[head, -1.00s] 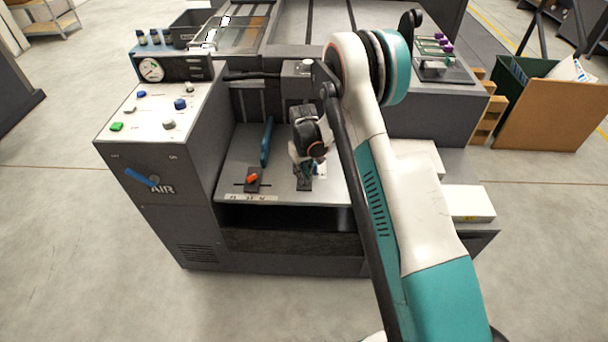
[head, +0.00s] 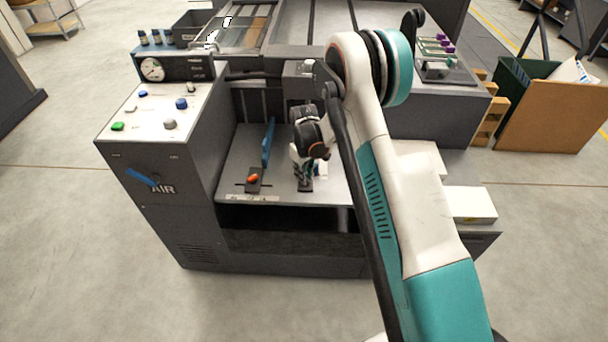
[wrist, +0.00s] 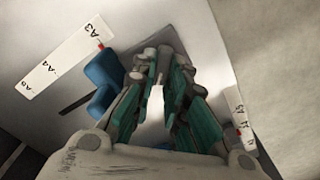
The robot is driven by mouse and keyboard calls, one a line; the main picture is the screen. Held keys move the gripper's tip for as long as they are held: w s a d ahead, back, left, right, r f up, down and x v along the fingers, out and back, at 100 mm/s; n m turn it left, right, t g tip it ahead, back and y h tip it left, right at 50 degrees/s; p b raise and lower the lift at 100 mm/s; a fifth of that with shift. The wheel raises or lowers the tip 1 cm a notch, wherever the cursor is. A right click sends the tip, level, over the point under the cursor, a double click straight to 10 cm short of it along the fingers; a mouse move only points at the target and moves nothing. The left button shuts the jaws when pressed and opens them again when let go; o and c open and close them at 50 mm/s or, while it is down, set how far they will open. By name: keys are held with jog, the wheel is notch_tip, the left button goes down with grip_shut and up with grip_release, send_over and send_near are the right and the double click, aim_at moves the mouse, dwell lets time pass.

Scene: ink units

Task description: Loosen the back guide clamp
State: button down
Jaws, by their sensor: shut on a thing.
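The back guide clamp's dark base (head: 306,186) sits on the grey table, right of the blue side guide (head: 267,143). The dark plate (wrist: 192,42) also shows under my fingertips in the wrist view. My gripper (head: 304,180) points down at it, and in the wrist view its teal fingers (wrist: 160,58) are closed together over the clamp. The fingers hide the clamp's handle, so its angle cannot be told. A blue guide part (wrist: 103,76) lies just left of the fingers in the wrist view.
A second clamp with an orange handle (head: 253,178) stands left of my gripper on the table. White scale labels (wrist: 68,58) lie near the fingers. The control box (head: 165,120) rises at the left. Bare table lies between the two clamps.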

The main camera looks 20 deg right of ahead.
jog(key=c, duration=1.9)
grip_release()
notch_tip(320, 180, up, 12)
jog(key=shift+r, duration=0.1)
jog(key=s+r+m+t, duration=0.1)
jog(key=s+r+t, duration=0.1)
jog(key=s+r, duration=0.65)
jog(key=s+r+m+t, duration=0.1)
jog(key=s+r, duration=0.4)
jog(key=r, duration=0.7)
jog(key=s+r+m+t, duration=0.1)
jog(key=s, duration=0.6)
jog(key=s+r+m+t, duration=0.1)
jog(key=s, duration=0.6)
jog(key=s+r+m+t, duration=0.1)
jog(key=s+t, duration=0.1)
jog(key=s, duration=0.5)
jog(key=shift+s+m, duration=0.2)
jog(key=shift+m, duration=0.1)
